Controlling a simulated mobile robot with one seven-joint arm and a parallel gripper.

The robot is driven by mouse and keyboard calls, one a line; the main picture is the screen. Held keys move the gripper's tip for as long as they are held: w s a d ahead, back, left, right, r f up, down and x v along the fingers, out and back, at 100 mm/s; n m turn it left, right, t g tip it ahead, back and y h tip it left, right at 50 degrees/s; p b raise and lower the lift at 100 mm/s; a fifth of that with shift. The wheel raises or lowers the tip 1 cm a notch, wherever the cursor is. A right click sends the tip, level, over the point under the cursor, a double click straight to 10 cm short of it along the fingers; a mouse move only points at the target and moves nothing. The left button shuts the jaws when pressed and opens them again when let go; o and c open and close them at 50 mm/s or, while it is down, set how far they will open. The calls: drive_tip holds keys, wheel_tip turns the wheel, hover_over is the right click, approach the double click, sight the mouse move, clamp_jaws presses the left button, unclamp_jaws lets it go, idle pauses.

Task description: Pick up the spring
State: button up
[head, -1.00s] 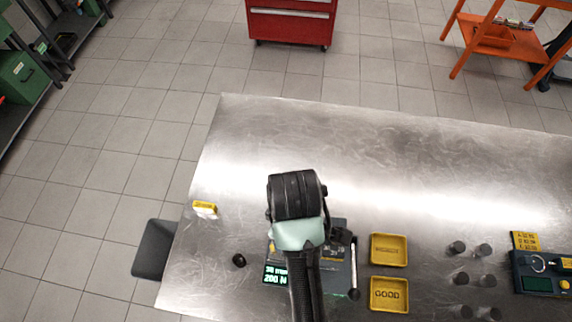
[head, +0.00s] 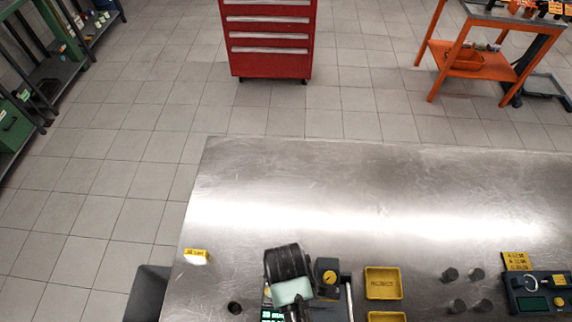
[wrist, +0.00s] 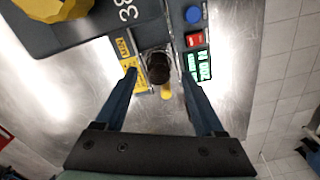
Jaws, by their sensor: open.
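A dark, round spring-like part (wrist: 158,68) shows in the wrist view, seen from above at the tester. It lies between the tips of my gripper (wrist: 158,80), whose two blue fingers stand apart on either side with a visible gap. The fingers do not appear to touch it. In the head view my arm's black and pale-green wrist covers the gripper and this part. The tester (head: 328,272), with a yellow knob and a lit green display (wrist: 198,66), stands beneath my arm.
A yellow REJECT tray (head: 383,283) and another yellow tray (head: 387,317) lie right of the tester. Several dark cylinders (head: 450,274) stand farther right, near another device (head: 540,292). A dark ring-like part (head: 234,308) and yellow label (head: 196,255) lie left. The table's far half (head: 370,180) is clear.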

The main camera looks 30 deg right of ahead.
drive_tip(key=shift+w+f, duration=0.1)
drive_tip(key=shift+f, duration=1)
clamp_jaws()
